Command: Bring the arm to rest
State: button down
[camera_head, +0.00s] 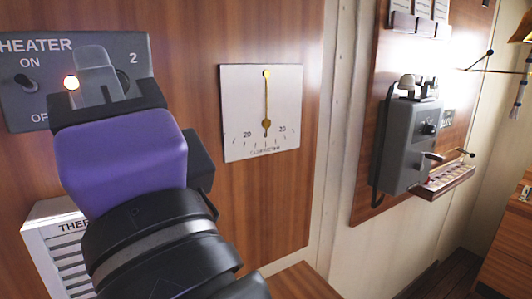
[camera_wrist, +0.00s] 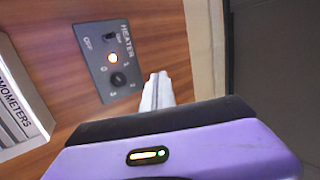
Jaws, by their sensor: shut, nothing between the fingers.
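My gripper (camera_head: 97,72) is purple and black with grey fingers. In the head view it stands in front of the heater panel, and its fingers cover the middle of that panel. It is shut with nothing in it. It also shows in the wrist view (camera_wrist: 157,82), pointing toward the wood wall beside the panel. My arm comes up from the bottom of the head view. I cannot tell how far the fingertips are from the wall, but the wrist view shows them to the side of the heater knob, apart from it.
The heater panel (camera_head: 24,100) has a lit orange lamp (camera_head: 71,83) and a knob (camera_wrist: 118,80). A thermometers box (camera_head: 58,235) is below it. A clinometer (camera_head: 262,140) hangs to the right. Further right are a grey wall telephone (camera_head: 408,145) and a small wooden shelf (camera_head: 445,182).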

jog(key=d+f+n+h, duration=0.25)
jog(key=d+f, duration=0.35)
jog(key=f, duration=0.4)
jog(key=s+d+f+n+t+h, duration=0.15)
jog(key=d+f+n, duration=0.3)
jog(key=f, duration=0.45)
jog(key=d+f+n+h, duration=0.2)
jog(key=d+f+n, duration=0.1)
jog(key=d+f, duration=0.55)
jog(key=s+d+f+g+h, duration=0.3)
jog(key=s+d+f+h, duration=0.2)
jog(key=s+f, duration=0.6)
jog(key=s+d+f+m+g+h, duration=0.1)
jog(key=s+d+f+g+h, duration=0.2)
jog(key=s+d+f, duration=0.6)
notch_tip(320, 180, down, 2)
jog(key=shift+s+d+f+h, duration=0.1)
jog(key=shift+s+d+h, duration=0.05)
jog(key=shift+s+h, duration=0.95)
